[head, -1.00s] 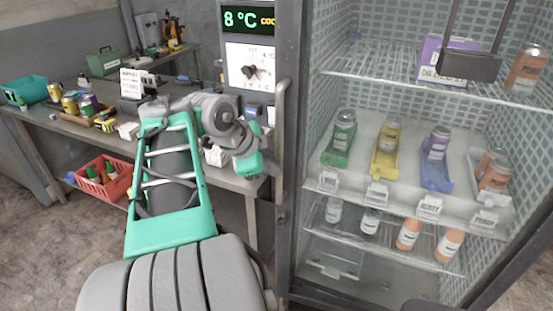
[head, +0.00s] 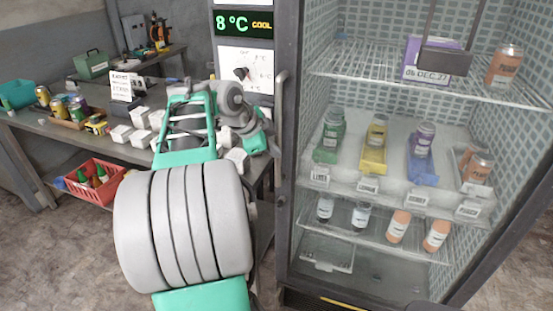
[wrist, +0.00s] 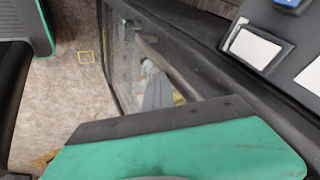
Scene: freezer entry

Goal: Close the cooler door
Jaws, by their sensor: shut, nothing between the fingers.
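The cooler (head: 410,200) stands on the right of the head view, its shelves of cans in plain sight. A dark upright frame (head: 290,150) runs down its left side, with a grey bar handle (head: 281,105) on it. I cannot tell how far the door stands from closed. The wrist view shows a grey bar handle (wrist: 170,62) beside a dark frame and glass. My gripper (head: 256,142) is shut and empty, left of the handle over the bench edge. Its fingertips are not clear, and I cannot tell whether it touches the door.
A bench (head: 60,125) with cans and white blocks runs along the left. A red crate (head: 97,185) sits below it. A display panel (head: 245,24) reads 8 °C above a dial. The floor at lower left is clear.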

